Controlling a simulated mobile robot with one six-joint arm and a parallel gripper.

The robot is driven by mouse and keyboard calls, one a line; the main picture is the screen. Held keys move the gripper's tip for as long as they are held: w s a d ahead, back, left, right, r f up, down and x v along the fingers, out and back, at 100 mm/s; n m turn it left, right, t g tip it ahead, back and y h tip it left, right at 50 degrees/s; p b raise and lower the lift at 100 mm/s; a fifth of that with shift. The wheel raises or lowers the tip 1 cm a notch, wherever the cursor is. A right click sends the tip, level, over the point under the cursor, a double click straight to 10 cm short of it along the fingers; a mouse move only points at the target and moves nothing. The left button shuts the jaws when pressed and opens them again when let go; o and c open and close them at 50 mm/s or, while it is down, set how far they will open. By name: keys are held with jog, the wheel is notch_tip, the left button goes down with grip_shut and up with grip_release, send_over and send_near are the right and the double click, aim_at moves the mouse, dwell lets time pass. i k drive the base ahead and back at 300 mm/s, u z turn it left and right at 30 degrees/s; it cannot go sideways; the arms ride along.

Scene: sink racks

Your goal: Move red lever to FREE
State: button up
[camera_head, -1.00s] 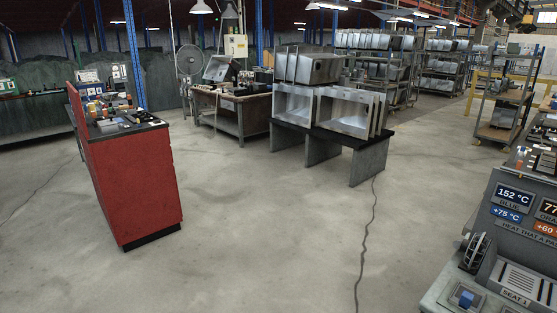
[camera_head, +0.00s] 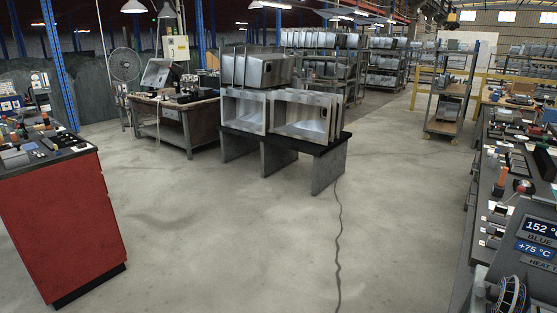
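No lever marked FREE can be read in this view. A small red knob (camera_head: 523,186) stands on the long workbench at the right, near an upright orange-red piece (camera_head: 501,180). I cannot tell whether either is the red lever. The grey console (camera_head: 538,240) at the lower right has a display reading 152 °C and a blue label reading +75 °C. It is cut off by the picture's edge. My gripper is not in view.
A red cabinet (camera_head: 62,225) with small items on top stands at the left. Metal sinks (camera_head: 305,115) rest on a dark-topped stand (camera_head: 330,152) in the middle. A wheeled rack (camera_head: 447,105) stands farther back.

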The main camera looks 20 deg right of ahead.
aim_at(520, 189)
jog(key=z, duration=0.3)
jog(key=i, duration=1)
jog(key=z, duration=0.55)
jog(key=i, duration=1.25)
jog(key=z, duration=0.3)
